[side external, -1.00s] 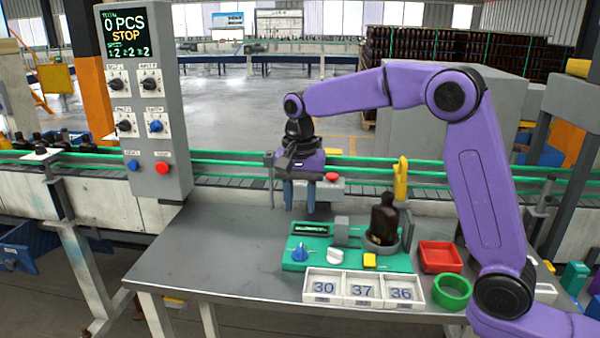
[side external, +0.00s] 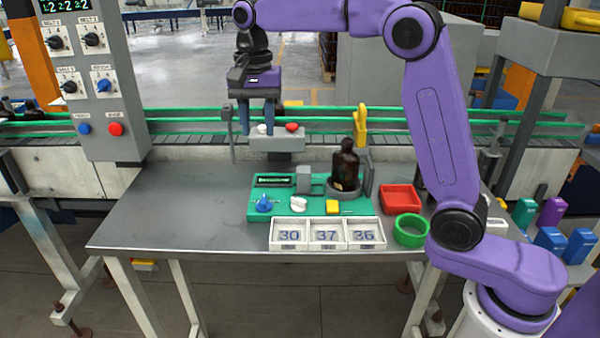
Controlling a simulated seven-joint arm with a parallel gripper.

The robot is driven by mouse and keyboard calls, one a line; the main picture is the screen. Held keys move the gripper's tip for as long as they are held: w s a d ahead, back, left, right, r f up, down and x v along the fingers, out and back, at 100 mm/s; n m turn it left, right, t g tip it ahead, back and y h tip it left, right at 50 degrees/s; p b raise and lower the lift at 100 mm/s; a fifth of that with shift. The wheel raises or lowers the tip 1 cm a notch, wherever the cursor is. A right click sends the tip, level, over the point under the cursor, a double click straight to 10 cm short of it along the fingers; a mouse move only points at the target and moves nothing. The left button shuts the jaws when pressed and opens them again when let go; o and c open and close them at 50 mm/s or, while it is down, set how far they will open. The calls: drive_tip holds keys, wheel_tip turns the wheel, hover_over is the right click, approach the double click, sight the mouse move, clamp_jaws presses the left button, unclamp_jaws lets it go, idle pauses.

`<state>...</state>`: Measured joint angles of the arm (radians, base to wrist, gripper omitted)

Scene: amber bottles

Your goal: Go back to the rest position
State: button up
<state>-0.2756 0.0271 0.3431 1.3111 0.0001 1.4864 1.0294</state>
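My gripper (side external: 257,130) points straight down above the back of the grey table (side external: 165,220). The fingertips are in front of a grey button box, left of a red button. An amber bottle (side external: 346,168) stands upright in a round grey holder (side external: 343,194) on the green fixture (side external: 262,212), to the right of my gripper and apart from it.
Three white numbered bins (side external: 327,247) stand at the front, with a red tray (side external: 400,198) and a green ring (side external: 411,230) to their right. A grey button box (side external: 277,144) and yellow post (side external: 361,125) stand behind, before the conveyor (side external: 195,134). The table's left side is clear.

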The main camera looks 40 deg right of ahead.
drive_tip(key=s+a+f+n, duration=0.1)
drive_tip(key=s+f+n, duration=0.3)
drive_tip(key=s+n, duration=0.8)
drive_tip(key=s+d+f+n, duration=0.2)
drive_tip(key=s+d+n, duration=0.1)
drive_tip(key=s, duration=0.4)
drive_tip(key=s+d+f+n, duration=0.3)
drive_tip(key=s, duration=0.5)
drive_tip(key=s+d+f+n, duration=0.3)
drive_tip(key=s, duration=0.4)
drive_tip(key=shift+s+n, duration=0.3)
drive_tip(key=shift+s, duration=0.05)
